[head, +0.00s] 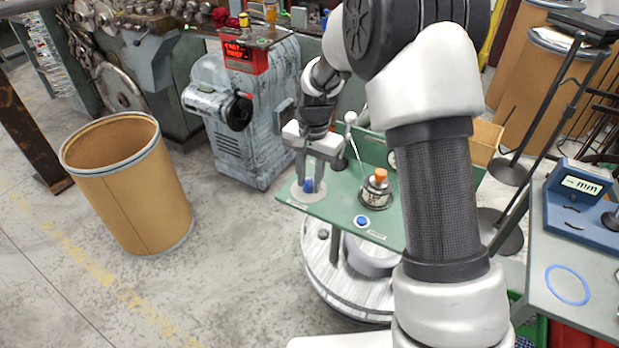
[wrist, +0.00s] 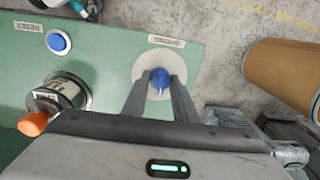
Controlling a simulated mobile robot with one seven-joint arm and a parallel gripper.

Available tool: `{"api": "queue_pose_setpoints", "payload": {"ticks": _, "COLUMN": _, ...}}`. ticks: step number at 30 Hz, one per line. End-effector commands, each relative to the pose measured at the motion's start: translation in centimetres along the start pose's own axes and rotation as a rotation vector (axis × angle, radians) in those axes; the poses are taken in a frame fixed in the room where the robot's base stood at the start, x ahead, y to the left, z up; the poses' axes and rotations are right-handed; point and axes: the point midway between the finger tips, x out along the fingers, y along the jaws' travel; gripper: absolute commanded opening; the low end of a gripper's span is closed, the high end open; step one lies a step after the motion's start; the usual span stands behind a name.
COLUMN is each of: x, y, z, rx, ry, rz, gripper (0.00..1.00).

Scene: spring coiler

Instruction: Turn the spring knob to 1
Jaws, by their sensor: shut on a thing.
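The spring knob is a blue knob (wrist: 159,80) on a pale round dial (wrist: 160,54) on the green panel (wrist: 110,40). In the head view the blue knob (head: 309,185) shows at the panel's left end. My gripper (head: 308,180) points down over the dial. In the wrist view my gripper (wrist: 159,84) has its two fingers on either side of the blue knob, shut on it. A label lies beside the dial, but its print is too small to read. The marks on the dial and the knob's setting cannot be made out.
A metal cylinder with an orange top (head: 376,188) and a blue button (head: 362,221) stand on the same panel, right of the knob. A brown drum (head: 128,185) is on the floor at left. A grey machine (head: 245,110) stands behind. The floor between is clear.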

Motion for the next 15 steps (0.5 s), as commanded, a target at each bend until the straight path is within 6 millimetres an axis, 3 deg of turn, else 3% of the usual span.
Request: {"api": "queue_pose_setpoints", "payload": {"ticks": 15, "x": -0.22, "y": -0.04, "z": -0.15, "rx": -0.450, "ry": -0.027, "rz": -0.002, "gripper": 0.03}}
